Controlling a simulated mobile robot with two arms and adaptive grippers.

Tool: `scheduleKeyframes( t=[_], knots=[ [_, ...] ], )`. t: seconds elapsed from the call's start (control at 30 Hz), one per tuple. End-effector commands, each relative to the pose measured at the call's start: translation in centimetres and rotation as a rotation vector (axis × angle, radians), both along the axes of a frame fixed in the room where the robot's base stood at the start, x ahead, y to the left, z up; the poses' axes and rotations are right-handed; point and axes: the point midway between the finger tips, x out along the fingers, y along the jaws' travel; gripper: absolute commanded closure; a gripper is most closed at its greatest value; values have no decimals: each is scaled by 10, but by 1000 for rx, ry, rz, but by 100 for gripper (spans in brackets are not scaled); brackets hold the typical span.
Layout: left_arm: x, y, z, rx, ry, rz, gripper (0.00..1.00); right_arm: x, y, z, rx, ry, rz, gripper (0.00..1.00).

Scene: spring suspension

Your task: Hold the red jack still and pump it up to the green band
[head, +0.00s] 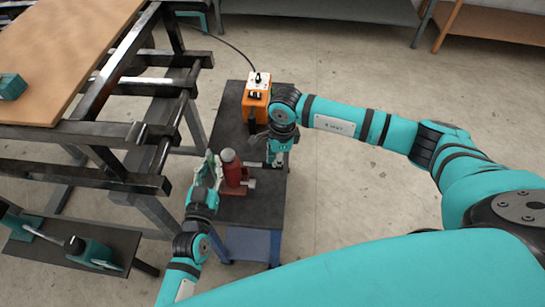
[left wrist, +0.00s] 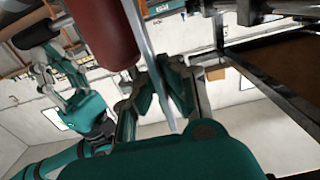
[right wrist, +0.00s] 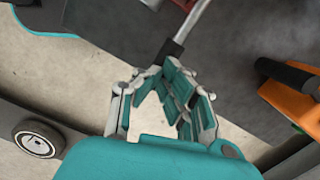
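The red jack (head: 231,170) stands upright on the dark top of a low cart, with a grey cap. In the left wrist view its red body (left wrist: 104,36) fills the upper left. My left gripper (head: 212,168) is close against its left side. A pale strip crosses between the left fingers (left wrist: 160,88), and I cannot tell how far they are closed. The jack's handle (right wrist: 186,35) reaches my right gripper (head: 272,160). In the right wrist view the right fingertips (right wrist: 159,70) close around its dark end. I see no green band.
An orange device (head: 256,105) with a white top stands at the cart's (head: 262,208) far end. A black steel frame with a wooden top (head: 65,45) is on the left. A lower bench (head: 125,243) with a teal tool is at bottom left. Floor to the right is clear.

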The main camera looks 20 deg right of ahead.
Motion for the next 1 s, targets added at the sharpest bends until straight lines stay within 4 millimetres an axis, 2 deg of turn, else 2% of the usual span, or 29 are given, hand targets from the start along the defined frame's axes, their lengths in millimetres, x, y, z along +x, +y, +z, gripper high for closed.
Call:
scheduleKeyframes(
  t=[0.1, 0.53, 0.8, 1.0],
  knots=[
    [0, -1, 2, -4, -3, -1, 100, 0, 2, -7, 4, 0, 2, 100],
    [0, -1, 2, -5, -3, -1, 100, -1, 3, -8, 6, 0, 4, 100],
    [0, -1, 2, -6, -3, 0, 100, -6, -27, 1, 0, 1, 0, 100],
    [1, 0, 2, -6, -3, 1, 100, -7, -29, 2, 0, 2, 1, 100]
  ],
)
